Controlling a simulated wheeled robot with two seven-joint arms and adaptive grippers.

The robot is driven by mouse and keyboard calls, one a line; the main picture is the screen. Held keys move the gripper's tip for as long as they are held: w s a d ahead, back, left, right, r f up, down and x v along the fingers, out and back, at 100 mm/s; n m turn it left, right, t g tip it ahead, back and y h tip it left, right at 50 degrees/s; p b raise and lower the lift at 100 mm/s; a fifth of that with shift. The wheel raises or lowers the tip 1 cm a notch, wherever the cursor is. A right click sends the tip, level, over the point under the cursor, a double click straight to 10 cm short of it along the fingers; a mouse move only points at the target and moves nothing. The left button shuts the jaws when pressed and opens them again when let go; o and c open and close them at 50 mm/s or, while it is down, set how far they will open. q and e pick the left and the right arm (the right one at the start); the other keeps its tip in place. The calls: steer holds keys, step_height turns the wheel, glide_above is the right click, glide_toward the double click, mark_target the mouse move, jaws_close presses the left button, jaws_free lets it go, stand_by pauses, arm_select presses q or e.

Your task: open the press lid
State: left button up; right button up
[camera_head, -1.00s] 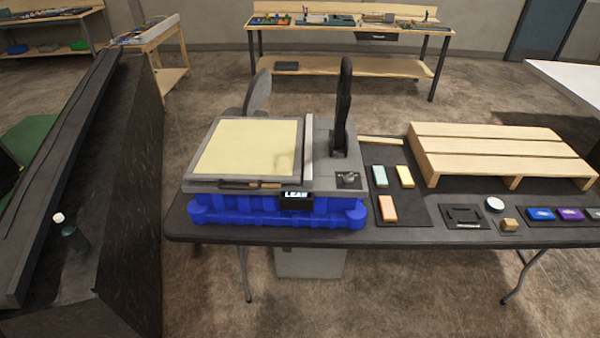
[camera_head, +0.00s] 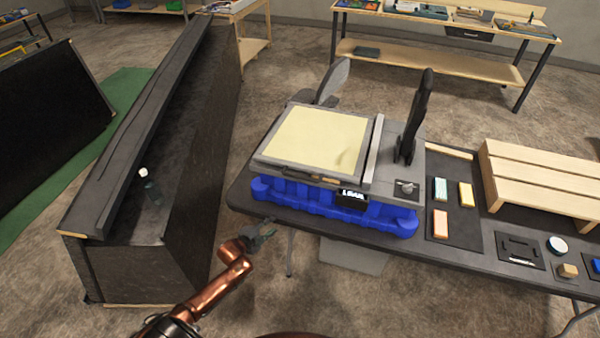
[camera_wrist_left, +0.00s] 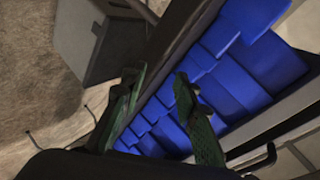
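The press (camera_head: 390,172) is a grey machine on a blue base (camera_head: 310,199), on the dark table. Its lid (camera_head: 318,137), a cream panel in a grey frame, lies flat. A dark handle runs along the lid's front edge. A tall black lever (camera_head: 414,118) stands upright on the press's right side. My left gripper (camera_head: 260,239) is in front of and below the table's left front edge, apart from the press. In the left wrist view its two fingers (camera_wrist_left: 164,108) are spread with nothing between them; the blue base (camera_wrist_left: 215,75) shows beyond. My right gripper is out of view.
The table (camera_head: 400,243) also carries coloured blocks (camera_head: 440,222) on a dark mat and a wooden pallet (camera_head: 540,180). A dark, long structure (camera_head: 190,180) stands left of my arm. Open floor lies between it and the table.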

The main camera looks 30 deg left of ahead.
mark_target(301, 177)
arm_select(q)
steer(key=w+d+r+m+t+h+p, duration=0.1)
steer(key=w+d+r+m, duration=0.1)
steer(key=r, duration=0.6)
steer(key=w+d+r+m+t+h, duration=0.1)
steer(key=w+d+r+m, duration=0.15)
steer(key=r, duration=0.45)
steer(key=w+d+r+m+t+h+p, duration=0.1)
steer(key=w+r, duration=0.1)
steer(key=r, duration=0.6)
steer(key=shift+x, duration=3.95)
steer(key=shift+a, duration=0.15)
steer(key=shift+c, duration=0.2)
steer(key=c, duration=0.6)
jaws_close()
steer(key=shift+f, duration=0.1)
